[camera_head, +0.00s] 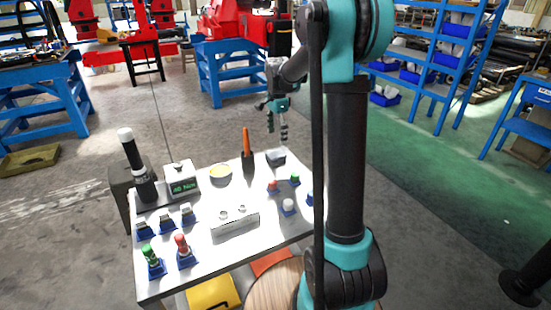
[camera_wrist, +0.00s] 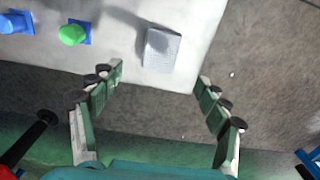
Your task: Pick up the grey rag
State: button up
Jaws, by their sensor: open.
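The grey rag (camera_wrist: 161,49) lies as a small folded rectangle on the white tabletop, near the table edge. In the head view the rag (camera_head: 276,157) is a dark grey patch at the table's far right corner. My gripper (camera_wrist: 161,76) is open and empty, its two green fingers spread wide. In the wrist view the rag shows just beyond the fingertips and between their lines. In the head view my gripper (camera_head: 283,135) hangs above the rag, apart from it.
A green button (camera_wrist: 72,34) and a blue one (camera_wrist: 14,22) stand left of the rag. Bare floor lies beyond the edge.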

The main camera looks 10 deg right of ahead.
send_over(275, 154)
jog(key=f, duration=0.4)
jog(key=shift+d+f, duration=0.15)
jog(key=shift+d, duration=0.2)
jog(key=shift+a+f, duration=0.15)
jog(key=shift+f, duration=1.2)
jog(key=shift+a+f, duration=0.1)
jog(key=shift+f, duration=1.25)
jog(key=c, duration=1.2)
